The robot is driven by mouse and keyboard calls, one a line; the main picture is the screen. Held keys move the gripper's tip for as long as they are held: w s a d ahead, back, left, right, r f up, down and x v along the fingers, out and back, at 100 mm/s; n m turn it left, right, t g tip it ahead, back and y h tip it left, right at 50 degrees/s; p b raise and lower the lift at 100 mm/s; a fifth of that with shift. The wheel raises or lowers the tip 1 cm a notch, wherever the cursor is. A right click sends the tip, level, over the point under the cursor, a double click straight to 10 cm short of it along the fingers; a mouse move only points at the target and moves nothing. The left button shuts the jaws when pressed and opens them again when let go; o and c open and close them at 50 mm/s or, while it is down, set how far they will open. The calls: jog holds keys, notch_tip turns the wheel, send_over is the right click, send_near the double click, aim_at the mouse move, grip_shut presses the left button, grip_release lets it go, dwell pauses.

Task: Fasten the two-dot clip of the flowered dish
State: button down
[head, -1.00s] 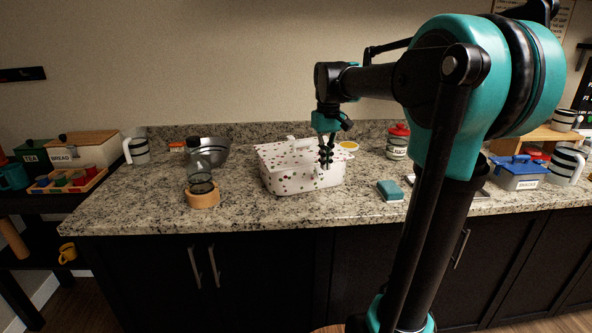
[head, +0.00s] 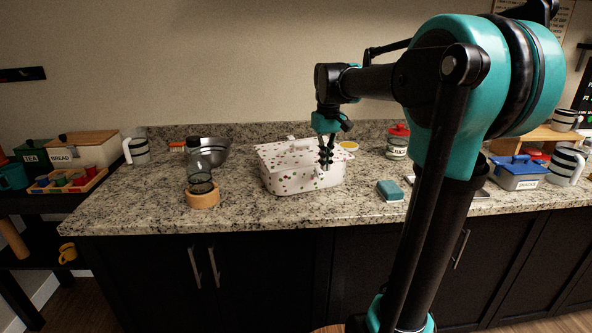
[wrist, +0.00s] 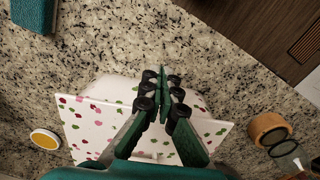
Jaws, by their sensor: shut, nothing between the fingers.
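The flowered dish (head: 300,178) stands on the speckled counter, white with pink, red and green spots, its lid (head: 285,152) on top. In the wrist view the lid (wrist: 97,118) lies beneath my gripper. My gripper (head: 326,164) is shut and empty, pointing down at the dish's front right side. In the wrist view the closed fingertips (wrist: 163,80) are over the dish's edge. I cannot tell whether they touch it. The two-dot clip cannot be made out; the gripper covers part of that side.
A blue sponge (head: 390,190) lies right of the dish. A red-lidded jar (head: 398,141) and a yellow-topped pot (head: 348,146) are behind. The front counter strip is clear.

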aim_at(320, 171)
notch_tip(320, 171, down, 3)
jog(key=shift+r, duration=0.15)
dwell(0.3)
jog(key=shift+w+a, duration=0.1)
jog(key=shift+w, duration=0.25)
jog(key=shift+w+a, duration=0.1)
jog(key=shift+w, duration=0.25)
jog(key=shift+w+a, duration=0.1)
jog(key=shift+w, duration=0.3)
jog(key=shift+w+a, duration=0.15)
jog(key=shift+w, duration=0.4)
jog(key=shift+w+a, duration=0.25)
jog(key=shift+w, duration=0.45)
